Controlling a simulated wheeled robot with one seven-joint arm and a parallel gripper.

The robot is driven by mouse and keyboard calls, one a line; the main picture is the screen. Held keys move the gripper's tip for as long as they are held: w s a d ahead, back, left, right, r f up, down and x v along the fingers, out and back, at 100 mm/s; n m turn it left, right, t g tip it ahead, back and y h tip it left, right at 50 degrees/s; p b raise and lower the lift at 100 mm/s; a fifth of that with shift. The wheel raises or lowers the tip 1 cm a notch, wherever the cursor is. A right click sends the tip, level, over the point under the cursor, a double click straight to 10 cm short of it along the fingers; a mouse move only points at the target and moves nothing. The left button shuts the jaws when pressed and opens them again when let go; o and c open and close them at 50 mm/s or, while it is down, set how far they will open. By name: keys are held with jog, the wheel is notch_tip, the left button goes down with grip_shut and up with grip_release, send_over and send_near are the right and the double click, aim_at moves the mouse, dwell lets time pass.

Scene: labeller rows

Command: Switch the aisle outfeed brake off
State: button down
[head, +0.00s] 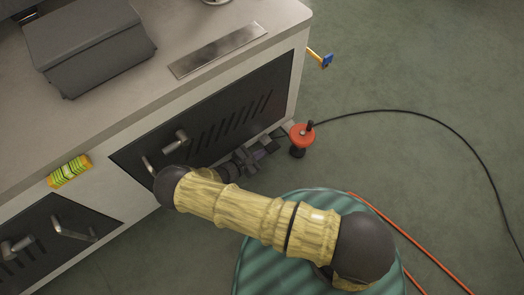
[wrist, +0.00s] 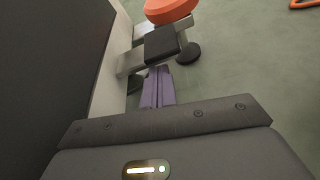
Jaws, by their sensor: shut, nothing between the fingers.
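An orange-red round disc (head: 301,136) with a short black lever on top stands on a dark stem by the bench's near right corner. No label on it is readable, so I cannot tell whether it is the aisle outfeed brake. The disc also shows at the top of the wrist view (wrist: 170,10). My gripper (head: 262,152) is shut and empty, low beside the bench front, just left of the disc. Its purple fingers (wrist: 157,88) show in the wrist view, below a dark block on a metal bracket (wrist: 160,44). The disc's lever is out of the wrist view.
The bench (head: 120,95) has dark slotted front panels with metal handles (head: 174,140). A black cable (head: 430,118) curves over the floor, and orange cords (head: 408,248) lie at lower right. The green floor to the right is mostly clear.

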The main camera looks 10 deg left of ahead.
jog(key=p+v, duration=0.4)
jog(key=v, duration=0.7)
jog(key=shift+a, duration=0.25)
